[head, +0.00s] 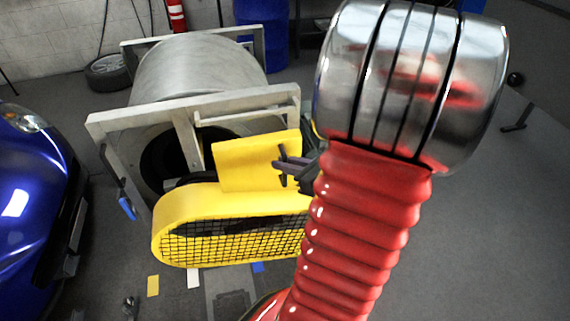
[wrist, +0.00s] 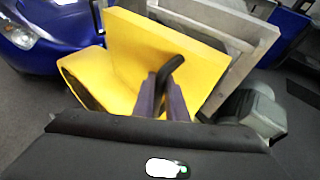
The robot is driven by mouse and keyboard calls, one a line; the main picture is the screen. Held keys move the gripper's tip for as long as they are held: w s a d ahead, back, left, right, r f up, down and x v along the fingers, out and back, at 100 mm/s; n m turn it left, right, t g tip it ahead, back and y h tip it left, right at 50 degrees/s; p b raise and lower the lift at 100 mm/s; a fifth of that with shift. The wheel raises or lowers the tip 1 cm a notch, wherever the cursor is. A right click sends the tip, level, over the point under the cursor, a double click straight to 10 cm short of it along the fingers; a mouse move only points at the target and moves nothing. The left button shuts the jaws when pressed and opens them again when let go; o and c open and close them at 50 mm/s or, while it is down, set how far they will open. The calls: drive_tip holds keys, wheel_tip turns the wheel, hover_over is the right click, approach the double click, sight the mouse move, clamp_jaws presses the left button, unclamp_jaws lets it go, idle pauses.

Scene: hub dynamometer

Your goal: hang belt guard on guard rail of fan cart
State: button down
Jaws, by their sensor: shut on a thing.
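The yellow belt guard (head: 175,215) has a rounded lower housing with black mesh and a flat upper plate (head: 250,163). It is in front of the large metal drum, and its right end is hidden by my arm. My gripper (head: 286,168) is at the right part of the plate. In the wrist view, its purple-grey fingers (wrist: 163,92) are shut on a dark bent handle (wrist: 172,68) on the guard (wrist: 150,45). I cannot tell whether the guard touches the frame behind it.
The metal drum (head: 200,70) sits in a pale frame (head: 110,123) behind the guard. A grey-green machine part (wrist: 255,112) is close to the right of my gripper. A blue car (head: 30,200) stands at left.

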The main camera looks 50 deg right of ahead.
drive_tip(key=w+d+f, duration=0.1)
drive_tip(key=w+d, duration=0.7)
drive_tip(key=w, duration=0.4)
drive_tip(key=shift+w+d, duration=0.4)
idle(2.1)
drive_tip(key=shift+f, duration=0.1)
drive_tip(key=c, duration=1.7)
unclamp_jaws()
drive_tip(key=shift+s+f, duration=0.1)
drive_tip(key=shift+f, duration=0.05)
drive_tip(key=v, duration=1.3)
drive_tip(key=shift+s+a+r, duration=0.1)
drive_tip(key=shift+s+r, duration=0.15)
drive_tip(key=shift+s, duration=0.05)
